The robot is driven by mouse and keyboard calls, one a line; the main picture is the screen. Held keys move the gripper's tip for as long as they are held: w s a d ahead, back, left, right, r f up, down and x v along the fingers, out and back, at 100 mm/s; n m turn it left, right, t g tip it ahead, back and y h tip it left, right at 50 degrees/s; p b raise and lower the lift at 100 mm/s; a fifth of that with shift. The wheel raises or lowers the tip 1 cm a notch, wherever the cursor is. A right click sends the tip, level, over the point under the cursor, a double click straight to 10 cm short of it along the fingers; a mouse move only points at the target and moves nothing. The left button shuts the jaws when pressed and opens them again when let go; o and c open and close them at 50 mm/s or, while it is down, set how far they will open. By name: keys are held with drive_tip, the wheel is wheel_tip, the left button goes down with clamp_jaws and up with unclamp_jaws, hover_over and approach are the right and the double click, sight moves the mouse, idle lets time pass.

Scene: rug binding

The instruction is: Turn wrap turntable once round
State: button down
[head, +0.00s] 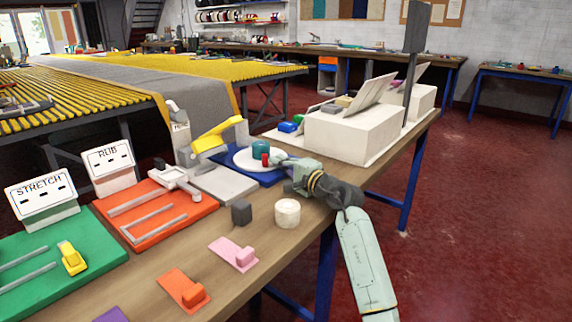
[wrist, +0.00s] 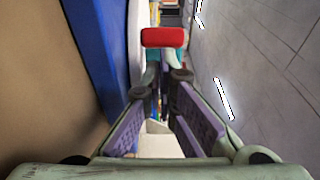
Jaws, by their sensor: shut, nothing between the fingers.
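The wrap turntable is a white disc (head: 242,161) on a blue base (head: 267,180), at the middle of the bench in the head view. A teal cylinder (head: 261,147) stands on the disc, with a small upright red peg (head: 265,160) near its edge. My gripper (head: 278,159) is at the right side of the disc, close to the peg. In the wrist view the red peg (wrist: 164,38) shows just beyond the tips of my shut, empty gripper (wrist: 161,66). I cannot tell whether they touch. The white disc (wrist: 135,35) and blue base (wrist: 92,45) are to the left there.
A grey plate with a yellow-handled press (head: 217,138) stands left of the turntable. White box fixtures (head: 350,135) and a dark post (head: 411,80) stand behind to the right.

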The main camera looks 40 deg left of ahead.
sight(267, 175)
drive_tip(key=shift+s+a+f+b, duration=0.1)
drive_tip(key=shift+s+a+b, duration=0.2)
drive_tip(key=shift+s+b, duration=0.35)
drive_tip(key=shift+s+a+b, duration=0.3)
drive_tip(key=shift+s+b, duration=0.2)
drive_tip(key=shift+s, duration=0.15)
drive_tip(key=shift+s+a+b, duration=0.45)
drive_tip(key=shift+s+b, duration=0.05)
drive_tip(key=shift+s, duration=0.1)
drive_tip(key=shift+s+a, duration=0.15)
